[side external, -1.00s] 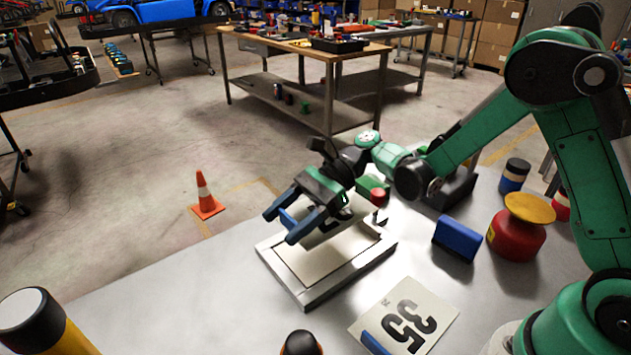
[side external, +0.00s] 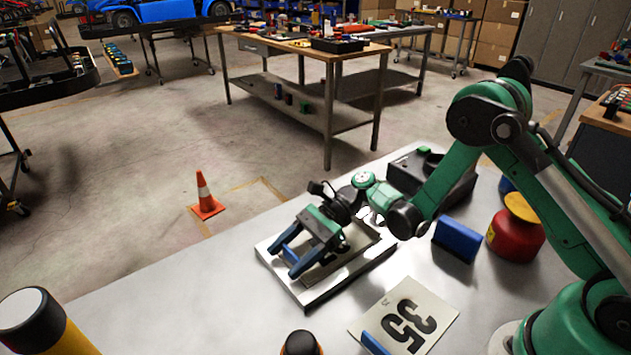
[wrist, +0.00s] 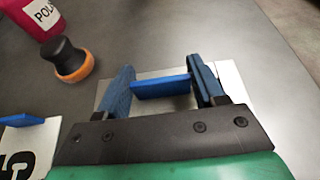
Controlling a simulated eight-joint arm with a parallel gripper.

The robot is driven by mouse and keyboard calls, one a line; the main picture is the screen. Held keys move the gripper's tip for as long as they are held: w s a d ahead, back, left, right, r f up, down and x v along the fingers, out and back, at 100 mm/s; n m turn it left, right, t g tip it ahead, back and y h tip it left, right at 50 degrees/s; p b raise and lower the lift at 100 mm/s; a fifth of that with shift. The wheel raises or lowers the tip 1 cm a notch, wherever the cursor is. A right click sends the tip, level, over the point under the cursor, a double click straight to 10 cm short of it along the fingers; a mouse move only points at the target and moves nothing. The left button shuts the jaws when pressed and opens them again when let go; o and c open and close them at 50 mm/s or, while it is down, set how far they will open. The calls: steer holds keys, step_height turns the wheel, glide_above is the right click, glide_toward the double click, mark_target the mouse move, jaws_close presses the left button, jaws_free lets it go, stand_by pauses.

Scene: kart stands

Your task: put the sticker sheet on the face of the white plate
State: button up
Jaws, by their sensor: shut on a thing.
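A white plate (side external: 385,256) lies flat in the middle of the metal table, with a darker panel or shadow inside its border. My gripper (side external: 291,260) is low over it, its two blue fingers pointing to the lower left. In the wrist view my gripper (wrist: 165,80) is shut on a blue bar (wrist: 162,87) that spans the fingers. The bar looks like the tab of a sheet, but the sheet under it is hidden by my gripper. A sheet marked 35 (side external: 432,312), with its own blue bar, lies on the table nearer the camera; part of it shows in the wrist view (wrist: 35,138).
A blue block (side external: 457,240) and a red bottle with a yellow top (side external: 515,235) stand right of the plate. A dark box with a green button (side external: 452,180) sits behind. The table left of the plate is clear.

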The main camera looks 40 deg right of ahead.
steer(key=o, duration=1.4)
steer(key=shift+c, duration=0.2)
